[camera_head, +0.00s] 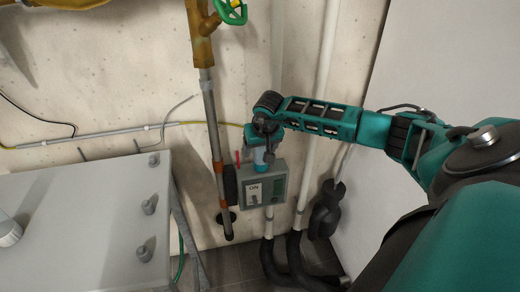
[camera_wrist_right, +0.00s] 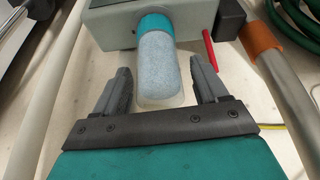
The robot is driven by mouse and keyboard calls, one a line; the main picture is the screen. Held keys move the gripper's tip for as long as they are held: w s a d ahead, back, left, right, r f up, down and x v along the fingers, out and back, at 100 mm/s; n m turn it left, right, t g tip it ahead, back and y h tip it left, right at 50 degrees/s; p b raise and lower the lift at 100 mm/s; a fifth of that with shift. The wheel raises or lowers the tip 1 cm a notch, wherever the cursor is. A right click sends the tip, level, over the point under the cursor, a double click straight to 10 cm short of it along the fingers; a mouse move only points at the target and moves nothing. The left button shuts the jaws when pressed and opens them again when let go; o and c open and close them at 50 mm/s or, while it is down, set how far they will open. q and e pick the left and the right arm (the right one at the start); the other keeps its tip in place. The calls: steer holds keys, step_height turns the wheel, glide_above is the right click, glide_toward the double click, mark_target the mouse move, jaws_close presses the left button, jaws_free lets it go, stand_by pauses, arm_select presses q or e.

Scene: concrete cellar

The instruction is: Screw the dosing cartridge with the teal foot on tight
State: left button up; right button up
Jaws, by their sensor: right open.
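The dosing cartridge (camera_wrist_right: 158,70) is a rounded clear capsule with pale blue filling. Its teal foot (camera_wrist_right: 155,27) sits against the grey box (camera_wrist_right: 110,22) on the wall. In the head view the cartridge (camera_head: 262,155) stands on top of the grey box (camera_head: 279,180), partly hidden by my right gripper (camera_head: 265,132). My right gripper also shows in the right wrist view (camera_wrist_right: 160,66). It is open, with one finger on each side of the cartridge's rounded end and visible gaps on both sides. How tightly the foot is seated cannot be told. My left gripper is not in view.
A vertical pipe (camera_head: 213,140) with a green valve wheel (camera_head: 232,10) runs close left of the box. A red lever (camera_wrist_right: 210,50) sticks out beside the cartridge. White pipes (camera_head: 312,130) rise at the right. A grey cabinet (camera_head: 90,215) stands at lower left.

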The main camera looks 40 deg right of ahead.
steer(key=shift+f, duration=0.1)
steer(key=shift+w, duration=0.1)
steer(key=c, duration=1.2)
steer(key=m+h, duration=0.1)
steer(key=m, duration=0.2)
steer(key=shift+m+g, duration=0.3)
steer(key=shift+g, duration=0.1)
steer(key=shift+c, duration=0.2)
steer(key=shift+d+m+g+h, duration=0.15)
steer(key=shift+m+g+h, duration=0.2)
steer(key=shift+m, duration=0.75)
